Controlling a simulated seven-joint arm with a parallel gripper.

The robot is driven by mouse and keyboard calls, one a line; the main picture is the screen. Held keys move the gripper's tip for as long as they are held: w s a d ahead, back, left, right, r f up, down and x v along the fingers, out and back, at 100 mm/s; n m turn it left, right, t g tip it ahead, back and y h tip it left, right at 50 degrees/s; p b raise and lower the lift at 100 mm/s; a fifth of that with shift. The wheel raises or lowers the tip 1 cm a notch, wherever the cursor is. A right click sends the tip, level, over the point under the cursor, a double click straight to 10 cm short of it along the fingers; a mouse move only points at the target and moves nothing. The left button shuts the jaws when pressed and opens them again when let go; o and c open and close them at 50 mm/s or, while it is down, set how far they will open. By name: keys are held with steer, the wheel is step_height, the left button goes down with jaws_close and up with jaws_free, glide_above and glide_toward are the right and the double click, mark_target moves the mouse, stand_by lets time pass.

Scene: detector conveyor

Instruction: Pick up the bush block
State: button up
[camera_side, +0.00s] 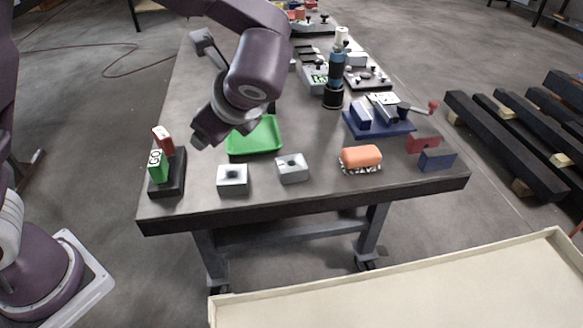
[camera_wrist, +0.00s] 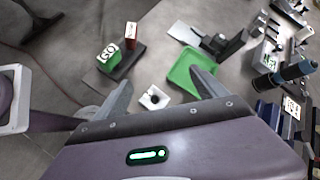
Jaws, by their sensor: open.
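Two small pale grey blocks, each with a hole in its top, sit near the table's front edge. The left block (camera_side: 232,179) has a wide dark hole; the right block (camera_side: 292,169) has a smaller one. Neither is labelled, so I cannot tell which is the bush block. My gripper (camera_side: 207,133) is above the table, behind and left of the blocks, apart from both. In the wrist view my gripper (camera_wrist: 162,88) is open and empty, with one holed block (camera_wrist: 153,98) seen between its fingers. The other block is not visible there.
A green tray (camera_side: 255,137) lies behind the blocks. A dark stand (camera_side: 168,185) with a green GO block (camera_side: 158,166) and a red block (camera_side: 162,138) is on the left. An orange-topped brush (camera_side: 361,158) is on the right, before a blue fixture (camera_side: 378,124).

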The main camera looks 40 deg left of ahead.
steer(key=w+d+f+m+t+y, duration=0.1)
steer(key=w+d+f+m+t, duration=0.1)
steer(key=w+d+f+m, duration=0.25)
steer(key=m+t, duration=0.3)
steer(key=m, duration=0.1)
glide_toward(295, 170)
steer(key=shift+y, duration=0.4)
steer(key=x, duration=0.5)
steer(key=shift+a+f, duration=0.15)
steer(key=shift+a, duration=0.05)
steer(key=shift+w+f, duration=0.2)
steer(key=shift+f, duration=0.15)
steer(key=x, duration=0.6)
steer(key=shift+w+a+f, duration=0.1)
steer(key=shift+w+a, duration=0.05)
steer(key=shift+w, duration=0.15)
jaws_close()
